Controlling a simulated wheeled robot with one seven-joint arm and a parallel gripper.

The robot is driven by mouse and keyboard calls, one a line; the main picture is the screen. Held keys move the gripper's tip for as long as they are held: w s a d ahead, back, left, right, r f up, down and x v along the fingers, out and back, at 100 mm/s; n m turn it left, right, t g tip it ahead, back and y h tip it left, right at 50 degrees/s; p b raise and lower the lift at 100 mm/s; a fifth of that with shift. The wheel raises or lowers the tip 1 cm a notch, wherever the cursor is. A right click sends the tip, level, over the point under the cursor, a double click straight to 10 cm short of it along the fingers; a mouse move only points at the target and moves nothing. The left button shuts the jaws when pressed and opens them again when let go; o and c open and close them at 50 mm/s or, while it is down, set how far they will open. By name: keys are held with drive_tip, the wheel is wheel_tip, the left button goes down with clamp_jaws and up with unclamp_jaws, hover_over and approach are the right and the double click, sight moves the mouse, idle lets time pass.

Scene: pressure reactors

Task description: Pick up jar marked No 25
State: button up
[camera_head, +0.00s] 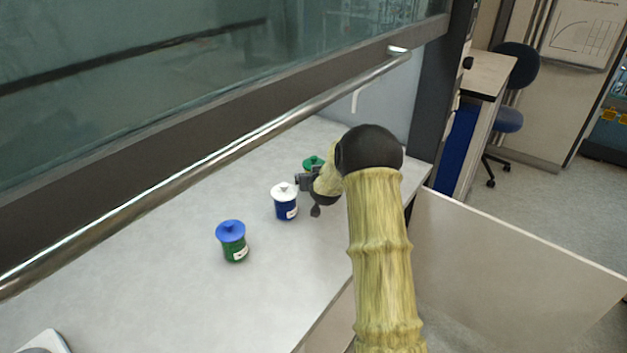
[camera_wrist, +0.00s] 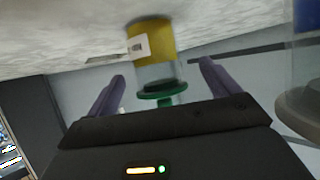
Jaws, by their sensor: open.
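Three small lidded jars stand on the grey worktop. One has a green lid (camera_head: 313,162) and is mostly hidden behind my arm in the head view. In the wrist view a jar with a yellow body (camera_wrist: 149,42) and green lid shows upside down, beyond and between the spread fingers of my open gripper (camera_wrist: 162,70), with no visible grip on it. A white-lidded blue jar (camera_head: 286,208) stands close to my gripper (camera_head: 308,183). A blue-lidded green jar (camera_head: 233,243) stands farther left. All have white labels where visible, but I cannot read any number.
A raised glass sash with a metal handle bar (camera_head: 230,155) runs along the worktop (camera_head: 150,290). A blurred jar part (camera_wrist: 300,75) is close at the right of the wrist view. A pale device (camera_head: 45,343) sits at the lower left. The left worktop is mostly clear.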

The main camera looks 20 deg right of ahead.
sight(313, 156)
drive_tip(key=shift+f+p+x, duration=0.15)
drive_tip(key=shift+p+x, duration=0.1)
drive_tip(key=shift+x, duration=1.05)
drive_tip(key=shift+f+p+x, duration=0.15)
drive_tip(key=shift+p+x, duration=0.1)
drive_tip(key=shift+x, duration=1)
drive_tip(key=shift+s+d, duration=0.15)
drive_tip(key=shift+d, duration=0.05)
drive_tip(key=shift+r, duration=0.1)
drive_tip(key=c, duration=1.3)
drive_tip(key=shift+r, duration=0.1)
wheel_tip(313, 156, up, 10)
drive_tip(key=shift+a+f+b, duration=0.1)
drive_tip(key=shift+f+b, duration=0.1)
drive_tip(key=shift+b, duration=0.2)
drive_tip(key=shift+r, duration=0.1)
drive_tip(key=shift+s, duration=0.1)
